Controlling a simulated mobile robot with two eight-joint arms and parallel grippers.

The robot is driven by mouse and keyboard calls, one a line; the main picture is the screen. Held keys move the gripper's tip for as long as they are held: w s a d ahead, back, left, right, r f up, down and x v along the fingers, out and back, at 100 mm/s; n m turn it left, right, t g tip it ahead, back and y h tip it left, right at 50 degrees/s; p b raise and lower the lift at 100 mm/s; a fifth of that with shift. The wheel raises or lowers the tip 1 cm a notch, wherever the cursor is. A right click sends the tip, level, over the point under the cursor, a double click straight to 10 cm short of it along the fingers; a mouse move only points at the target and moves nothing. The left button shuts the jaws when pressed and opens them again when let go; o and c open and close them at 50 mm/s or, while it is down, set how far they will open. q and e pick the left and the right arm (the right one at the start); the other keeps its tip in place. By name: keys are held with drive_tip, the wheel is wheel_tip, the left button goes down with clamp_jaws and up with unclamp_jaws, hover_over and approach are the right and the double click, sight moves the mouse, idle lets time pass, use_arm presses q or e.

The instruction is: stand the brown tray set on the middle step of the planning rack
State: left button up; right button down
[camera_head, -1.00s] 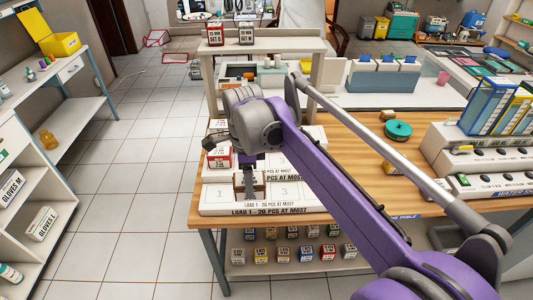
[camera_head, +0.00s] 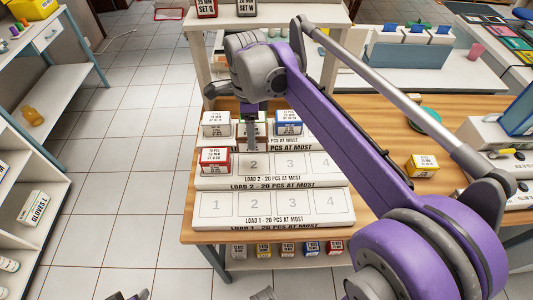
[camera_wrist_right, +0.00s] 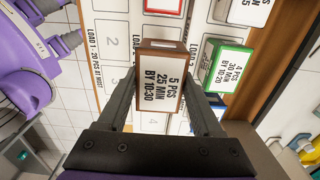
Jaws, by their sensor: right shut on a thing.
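The brown tray set (camera_wrist_right: 165,75) is a small box labelled 5 PCS, 25 MIN. In the right wrist view it sits between the fingers of my right gripper (camera_wrist_right: 160,98), which is shut on it. The middle step, LOAD 2 (camera_head: 318,168), carries a red set (camera_head: 214,161) on spot 1; spots 2 to 4 look bare. The lowest step, LOAD 1, is empty.
The top step holds a white set (camera_head: 215,123), a green set (camera_wrist_right: 230,65) and a blue set (camera_head: 288,122). A yellow set (camera_head: 423,165) stands on the wooden table to the right. A raised shelf (camera_head: 290,14) stands behind. Several sets sit on the lower shelf.

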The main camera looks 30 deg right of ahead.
drive_tip(key=f, duration=0.4)
drive_tip(key=shift+s+a+f, duration=0.15)
drive_tip(key=shift+s+f, duration=0.05)
drive_tip(key=shift+f, duration=0.15)
drive_tip(key=shift+w+f+b, duration=0.1)
drive_tip(key=shift+f+b, duration=0.3)
drive_tip(key=shift+f, duration=1.8)
drive_tip(key=shift+f, duration=0.15)
drive_tip(key=shift+c, duration=1.6)
unclamp_jaws()
